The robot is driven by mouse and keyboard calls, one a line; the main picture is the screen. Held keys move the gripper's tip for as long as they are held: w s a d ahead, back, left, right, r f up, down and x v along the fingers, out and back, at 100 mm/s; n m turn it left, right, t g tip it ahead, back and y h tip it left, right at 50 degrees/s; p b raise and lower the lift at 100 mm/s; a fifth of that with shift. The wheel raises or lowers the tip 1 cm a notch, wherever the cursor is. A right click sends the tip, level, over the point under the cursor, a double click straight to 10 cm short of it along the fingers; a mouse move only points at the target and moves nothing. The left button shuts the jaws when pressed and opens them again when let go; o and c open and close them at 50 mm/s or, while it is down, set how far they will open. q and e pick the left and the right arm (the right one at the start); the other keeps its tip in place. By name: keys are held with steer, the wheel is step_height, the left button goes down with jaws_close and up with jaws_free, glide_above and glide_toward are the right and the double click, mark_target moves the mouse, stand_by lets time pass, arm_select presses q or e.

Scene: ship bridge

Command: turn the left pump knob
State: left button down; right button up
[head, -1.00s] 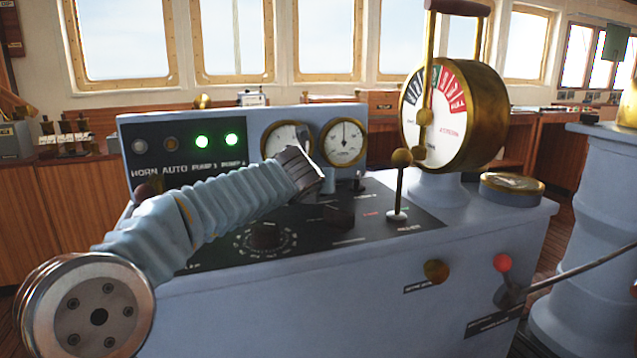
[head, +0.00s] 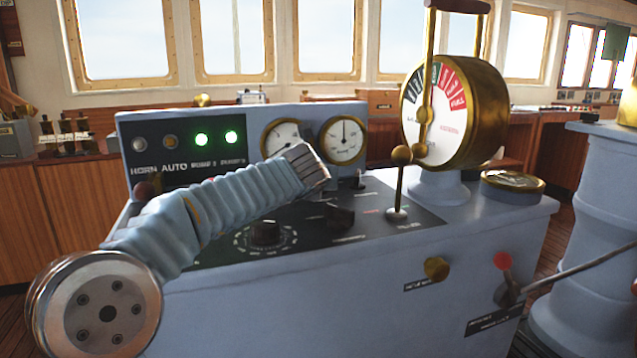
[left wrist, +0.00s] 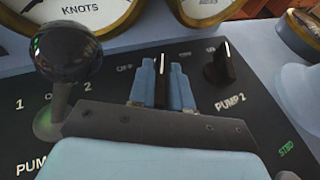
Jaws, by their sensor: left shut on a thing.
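The left pump knob (left wrist: 161,82) is black with a white pointer line, upright in the left wrist view. My left gripper (left wrist: 162,72) has its two blue fingers on either side of it and is shut on it. An "OFF" label stands to its left. The right knob, marked PUMP 2 (left wrist: 221,69), is black and stands apart to the right. In the head view my left arm reaches across the console, and its dark hand (head: 308,168) hides the fingers and the left knob. My right gripper is not in view.
A black-topped lever (left wrist: 66,52) stands close on the left in the left wrist view.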

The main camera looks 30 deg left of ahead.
arm_select(q)
steer(key=shift+d+f+n+g+y+b, duration=0.15)
steer(key=shift+f+n+g+y+b, duration=0.15)
steer(key=shift+n+g+y+b, duration=0.15)
steer(key=shift+w+r+n+g+y, duration=0.1)
steer(key=shift+n+g+y, duration=0.35)
steer(key=shift+n+y, duration=0.35)
steer(key=n+g+y+p, duration=0.1)
steer(key=n+g+y, duration=0.1)
steer(key=shift+d+n, duration=0.1)
steer(key=shift+n, duration=0.25)
steer(key=shift+n+g+y+p, duration=0.3)
steer(key=shift+n+g+y, duration=0.3)
steer(key=shift+g+y, duration=0.1)
